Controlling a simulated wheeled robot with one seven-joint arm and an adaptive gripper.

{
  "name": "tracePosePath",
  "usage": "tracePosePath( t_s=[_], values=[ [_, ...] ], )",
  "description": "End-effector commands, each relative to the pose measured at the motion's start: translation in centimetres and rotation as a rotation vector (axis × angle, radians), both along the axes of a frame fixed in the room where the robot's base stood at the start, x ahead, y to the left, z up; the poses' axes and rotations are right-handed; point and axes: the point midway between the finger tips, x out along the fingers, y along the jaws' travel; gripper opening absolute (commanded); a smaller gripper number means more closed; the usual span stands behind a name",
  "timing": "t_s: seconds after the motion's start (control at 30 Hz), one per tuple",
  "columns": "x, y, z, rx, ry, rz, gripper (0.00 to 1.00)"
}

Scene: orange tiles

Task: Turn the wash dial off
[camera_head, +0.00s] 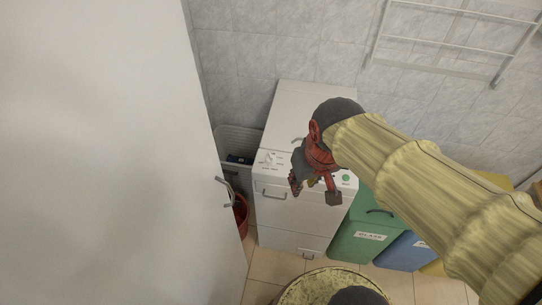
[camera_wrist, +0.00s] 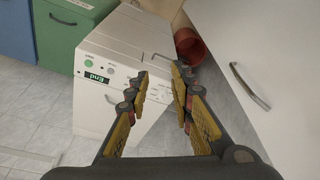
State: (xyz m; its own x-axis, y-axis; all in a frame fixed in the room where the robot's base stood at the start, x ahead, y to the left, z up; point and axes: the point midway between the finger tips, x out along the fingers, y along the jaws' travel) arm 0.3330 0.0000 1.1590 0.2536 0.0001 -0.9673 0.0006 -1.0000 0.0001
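The white washing machine (camera_head: 285,220) stands against the tiled wall, with a control panel on its upper front edge. A small pale knob shape (camera_head: 268,159) shows at the panel's left end and a green round mark (camera_head: 346,178) at its right end. I cannot tell for sure which is the wash dial. The wrist view shows the panel (camera_wrist: 125,62) with a green "End" label (camera_wrist: 96,77) and small round marks. My gripper (camera_head: 313,190) is in front of the panel's right part and hides some of it. In the wrist view my gripper (camera_wrist: 160,80) is open, with nothing between its fingers.
A white door or cabinet face (camera_head: 110,150) with a handle fills the left. A red bucket (camera_head: 241,215) and a pale basket (camera_head: 236,142) stand left of the machine. Green (camera_head: 362,235) and blue (camera_head: 404,252) bins stand right. A white rack (camera_head: 455,40) hangs above.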

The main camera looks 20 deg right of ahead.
Motion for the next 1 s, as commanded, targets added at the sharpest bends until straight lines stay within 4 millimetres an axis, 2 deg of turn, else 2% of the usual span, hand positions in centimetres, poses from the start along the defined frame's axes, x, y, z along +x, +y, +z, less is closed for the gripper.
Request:
tracePosePath(
  t_s=[0.17, 0.37, 0.57, 0.7, 0.83, 0.9, 1.0],
  values=[
    [4.8, 0.0, -3.1, 0.012, 0.125, -0.060, 0.35],
    [10.8, 0.0, -7.5, 0.036, 0.232, -0.254, 0.47],
    [16.9, 0.1, -13.0, 0.056, 0.303, -0.552, 0.49],
    [21.1, 0.1, -16.4, 0.073, 0.314, -0.816, 0.49],
    [24.4, 0.1, -17.3, 0.105, 0.283, -1.053, 0.49],
    [26.1, 0.1, -16.6, 0.133, 0.252, -1.171, 0.49],
    [27.5, 0.1, -15.6, 0.171, 0.217, -1.322, 0.49]
  ],
)
